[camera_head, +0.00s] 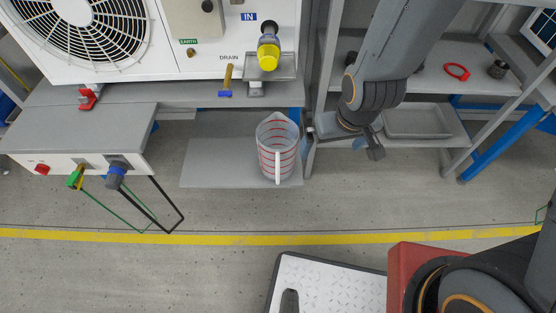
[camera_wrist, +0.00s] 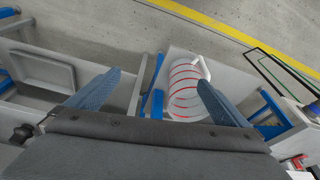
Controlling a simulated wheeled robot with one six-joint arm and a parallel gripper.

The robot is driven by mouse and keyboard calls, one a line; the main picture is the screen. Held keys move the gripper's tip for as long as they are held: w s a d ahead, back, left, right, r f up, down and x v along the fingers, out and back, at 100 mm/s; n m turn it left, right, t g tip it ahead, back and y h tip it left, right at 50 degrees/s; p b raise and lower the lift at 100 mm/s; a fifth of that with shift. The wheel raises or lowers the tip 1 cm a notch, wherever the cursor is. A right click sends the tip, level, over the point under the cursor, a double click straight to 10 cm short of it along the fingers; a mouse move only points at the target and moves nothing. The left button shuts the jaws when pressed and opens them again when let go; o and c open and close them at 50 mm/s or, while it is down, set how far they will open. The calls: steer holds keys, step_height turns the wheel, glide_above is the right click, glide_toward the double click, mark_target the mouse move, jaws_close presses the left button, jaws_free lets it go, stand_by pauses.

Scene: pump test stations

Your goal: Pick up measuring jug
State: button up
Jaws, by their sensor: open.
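The measuring jug (camera_head: 270,150) is clear with red measuring lines and a pale handle facing the front. It stands upright on a low grey shelf (camera_head: 215,160), below the drain outlet. In the wrist view the jug (camera_wrist: 183,92) appears between my fingers, closer to the right finger, with its handle at the upper right. My gripper (camera_head: 343,138) is to the right of the jug in the head view, apart from it and empty. Its two blue-grey fingers are spread wide in the wrist view (camera_wrist: 160,78).
A rack post stands between the jug and my gripper. Floor in front is clear.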

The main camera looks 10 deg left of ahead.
steer(key=s+a+f+n+y+b, duration=0.1)
steer(key=a+f+n+b, duration=0.15)
steer(key=a+f, duration=0.65)
steer(key=w+a+f+b, duration=0.1)
steer(key=w+a+f, duration=0.1)
steer(key=w, duration=0.3)
steer(key=w+a+f+t, duration=0.1)
steer(key=w+a+f, duration=0.2)
steer(key=w+a, duration=0.2)
steer(key=shift+w+a+f+y+b, duration=0.15)
steer(key=shift+w+y+b, duration=0.15)
steer(key=shift+w+b, duration=0.1)
steer(key=c, duration=1.1)
